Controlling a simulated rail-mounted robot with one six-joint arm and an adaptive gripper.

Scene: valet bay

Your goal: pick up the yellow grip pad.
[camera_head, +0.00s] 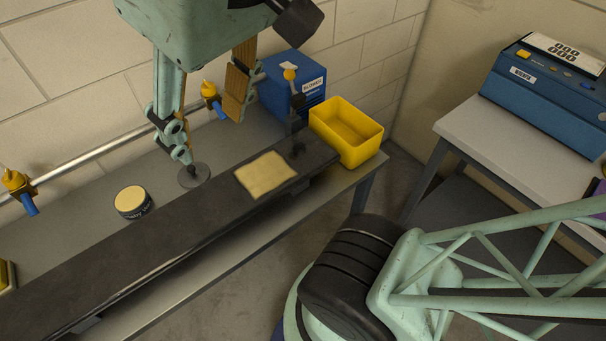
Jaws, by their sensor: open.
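The yellow grip pad (266,175) is a pale yellow, roughly square piece. It lies flat on top of the long dark beam (165,240), near the beam's far right end. My gripper (212,122) hangs from the top of the picture, its fingers wide apart, with nothing seen between them. One finger shows at the left, the other, with a wood-coloured face, at the right. The gripper appears up and to the left of the pad, apart from it. How high the fingertips are above the bench is hard to tell.
A yellow bin (347,148) stands just beyond the beam's right end, with a blue box (291,88) behind it. A round tin (132,201) and a grey disc (194,176) sit behind the beam. A pipe with yellow valves (16,183) runs along the wall.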

